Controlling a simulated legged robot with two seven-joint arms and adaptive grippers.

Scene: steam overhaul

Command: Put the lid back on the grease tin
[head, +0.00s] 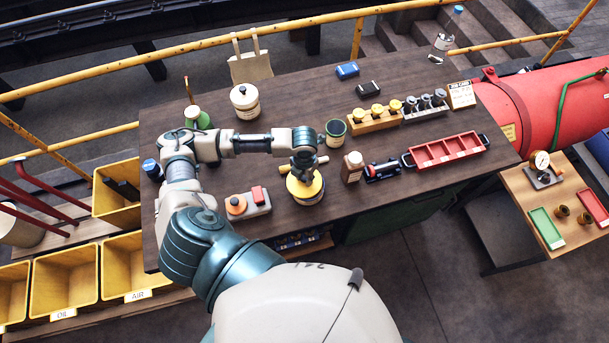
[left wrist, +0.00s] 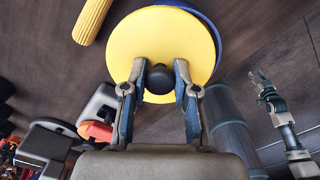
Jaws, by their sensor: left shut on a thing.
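My left gripper (head: 304,172) points down at the front middle of the bench and is shut on the black knob (left wrist: 160,77) of a round yellow lid (head: 305,189). The lid fills the upper middle of the left wrist view (left wrist: 128,48). In the head view a tin with a pale label shows just under the lid. A blue curved edge shows behind the lid in the left wrist view. I cannot tell whether the lid rests on the tin or is slightly above it. My right gripper (left wrist: 265,92) shows small in the left wrist view; its jaws are unclear.
An open green tin (head: 335,133) and a brown bottle (head: 352,167) stand to the right. A grey box with an orange knob (head: 236,205) is left of the lid. A white pot (head: 245,101) stands behind. A red tray (head: 446,152) lies farther right.

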